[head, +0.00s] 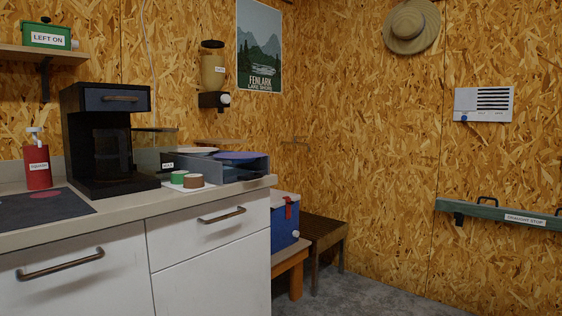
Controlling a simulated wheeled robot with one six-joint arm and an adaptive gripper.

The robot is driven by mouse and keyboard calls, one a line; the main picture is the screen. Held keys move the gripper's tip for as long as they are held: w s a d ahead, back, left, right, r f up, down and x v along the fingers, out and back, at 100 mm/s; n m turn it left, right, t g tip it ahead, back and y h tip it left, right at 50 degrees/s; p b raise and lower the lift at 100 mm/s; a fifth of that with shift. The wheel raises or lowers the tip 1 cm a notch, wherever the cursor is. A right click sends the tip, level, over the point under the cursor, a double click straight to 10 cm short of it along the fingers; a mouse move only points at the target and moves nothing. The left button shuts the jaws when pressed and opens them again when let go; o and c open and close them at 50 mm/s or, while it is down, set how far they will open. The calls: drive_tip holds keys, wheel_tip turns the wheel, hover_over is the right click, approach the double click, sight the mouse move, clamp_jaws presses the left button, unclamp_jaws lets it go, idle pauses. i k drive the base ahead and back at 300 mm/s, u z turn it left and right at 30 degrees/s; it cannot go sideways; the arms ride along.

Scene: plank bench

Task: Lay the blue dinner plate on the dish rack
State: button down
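A blue disc that looks like the dinner plate (236,155) shows edge-on at the right end of the counter. It appears to lie flat at the top of a low grey-blue open holder (251,169). This holder may be the dish rack; its small label is too small to read surely. I cannot tell whether the plate rests in the holder or behind it. A pale flat dish (197,150) shows beside the blue disc, to its left. My gripper is not in view.
On the counter (130,208) stand a black coffee-maker-like machine (84,142), a red pump bottle (37,166), a dark mat (40,207) and green (178,177) and brown (193,181) round items. A blue cooler (284,230) sits right of the counter. Floor shows at lower right.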

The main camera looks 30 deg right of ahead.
sight(235, 157)
drive_tip(key=z, duration=0.85)
drive_tip(key=i, duration=0.65)
drive_tip(key=u, duration=1.45)
